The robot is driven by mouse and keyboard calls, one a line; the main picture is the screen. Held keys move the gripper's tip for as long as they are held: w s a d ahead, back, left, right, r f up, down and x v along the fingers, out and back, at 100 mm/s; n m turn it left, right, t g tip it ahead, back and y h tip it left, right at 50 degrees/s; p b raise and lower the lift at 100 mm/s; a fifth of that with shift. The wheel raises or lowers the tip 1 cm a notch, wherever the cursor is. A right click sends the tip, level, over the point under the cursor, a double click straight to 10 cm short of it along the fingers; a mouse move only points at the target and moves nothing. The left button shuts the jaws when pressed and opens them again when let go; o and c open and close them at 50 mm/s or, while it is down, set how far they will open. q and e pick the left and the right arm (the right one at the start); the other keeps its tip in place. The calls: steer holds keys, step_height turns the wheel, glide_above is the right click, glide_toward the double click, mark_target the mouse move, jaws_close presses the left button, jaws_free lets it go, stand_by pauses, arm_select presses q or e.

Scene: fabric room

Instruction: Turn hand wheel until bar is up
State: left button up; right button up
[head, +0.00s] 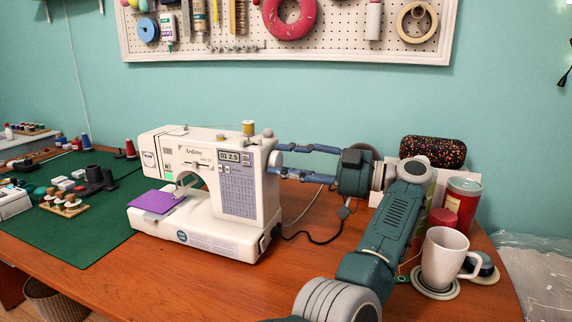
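The white sewing machine (210,185) stands upright on the wooden table, with a purple cloth (157,201) on its bed. The pale hand wheel (275,159) is on the machine's right side, partly hidden by my fingers. The needle area (181,184) is under the machine's left head; the bar is too small to tell its height.
A green mat (75,225) with spools and small items lies left.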

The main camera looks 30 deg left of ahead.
arm_select(q)
steer(key=shift+c, duration=1)
